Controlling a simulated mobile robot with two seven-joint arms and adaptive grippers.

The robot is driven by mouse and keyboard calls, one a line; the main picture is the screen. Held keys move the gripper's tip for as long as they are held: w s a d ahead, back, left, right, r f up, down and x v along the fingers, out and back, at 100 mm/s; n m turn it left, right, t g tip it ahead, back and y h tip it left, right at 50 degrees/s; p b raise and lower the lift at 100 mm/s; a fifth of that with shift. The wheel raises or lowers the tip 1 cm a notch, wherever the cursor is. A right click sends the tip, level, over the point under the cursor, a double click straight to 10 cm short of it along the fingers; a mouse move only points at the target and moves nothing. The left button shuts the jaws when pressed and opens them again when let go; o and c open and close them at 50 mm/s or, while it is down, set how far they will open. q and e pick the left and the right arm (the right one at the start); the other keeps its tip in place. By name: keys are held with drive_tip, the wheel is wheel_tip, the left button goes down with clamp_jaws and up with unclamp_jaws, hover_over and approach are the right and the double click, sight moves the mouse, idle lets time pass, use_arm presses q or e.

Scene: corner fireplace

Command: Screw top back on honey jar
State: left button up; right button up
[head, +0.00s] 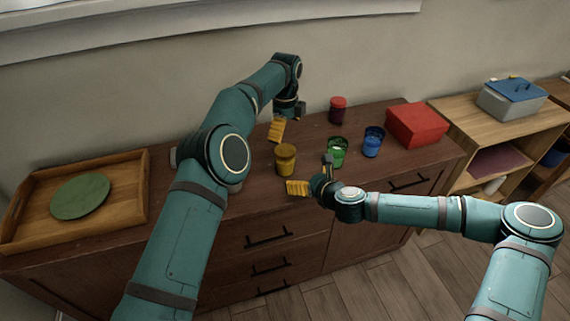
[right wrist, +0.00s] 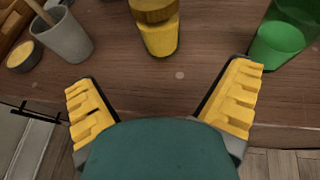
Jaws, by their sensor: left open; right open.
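The honey jar (head: 286,160), a yellow jar with a brownish-gold upper part, stands upright on the dark wooden cabinet. Its upper part looks like a lid sitting on it; I cannot tell whether it is screwed tight. In the right wrist view the jar (right wrist: 160,38) stands ahead, between the open fingers, its top cut off by the frame. My right gripper (head: 312,174) is open and empty, in front of the jar near the cabinet's front edge. My left gripper (head: 288,120) is open above and behind the jar, apart from it.
A green glass (head: 338,152), blue glass (head: 373,142), red-lidded jar (head: 338,110) and red box (head: 417,124) stand right of the jar. A tray (head: 128,208) with a green plate is left. The right wrist view shows a grey cup (right wrist: 66,38) and small yellow round thing (right wrist: 22,56).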

sight(286, 163)
drive_tip(key=x, duration=1.3)
drive_tip(key=shift+f, duration=0.1)
drive_tip(key=shift+s, duration=0.1)
clamp_jaws()
use_arm(q)
drive_tip(key=n, duration=0.5)
drive_tip(key=shift+a, duration=0.1)
drive_tip(key=n, duration=0.3)
drive_tip(key=shift+n, duration=0.4)
drive_tip(key=n, duration=0.7)
drive_tip(key=shift+w+a, duration=0.1)
drive_tip(key=n, duration=1.5)
drive_tip(key=shift+d+n, duration=0.2)
drive_tip(key=shift+n, duration=0.2)
